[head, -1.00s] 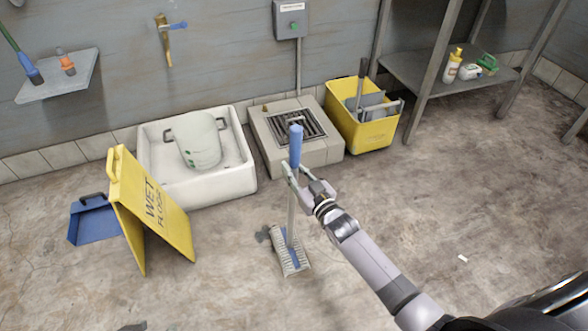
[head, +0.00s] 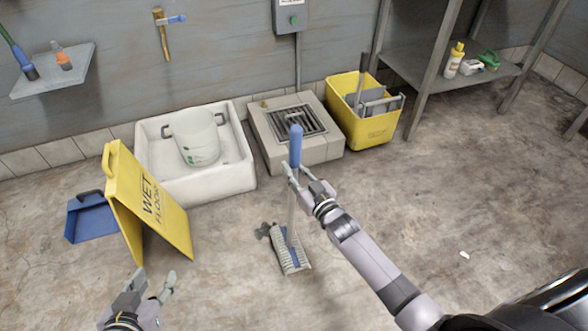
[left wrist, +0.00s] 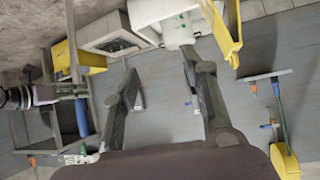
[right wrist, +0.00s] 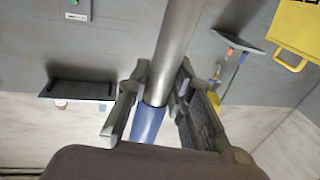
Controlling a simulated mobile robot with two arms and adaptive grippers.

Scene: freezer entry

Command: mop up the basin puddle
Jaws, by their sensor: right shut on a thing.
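My right gripper (head: 302,180) is shut on the mop (head: 295,150) just below its blue grip; the right wrist view shows the fingers around the pole (right wrist: 176,50). The mop stands nearly upright, its pale striped head (head: 291,250) on the floor in front of the basin. A small dark patch (head: 263,230), perhaps wet, lies at the head's left edge. The white basin (head: 215,187) stands by the wall and holds a pale bucket (head: 197,138). I cannot make out water in the basin. My left gripper (head: 156,283) is open and empty near the bottom left.
A yellow wet-floor sign (head: 150,205) and blue dustpan (head: 90,218) stand left of the basin. A grated drain block (head: 325,150) and yellow mop bucket (head: 368,132) are to its right. A metal shelf (head: 405,68) stands further right. The floor at right is mostly clear.

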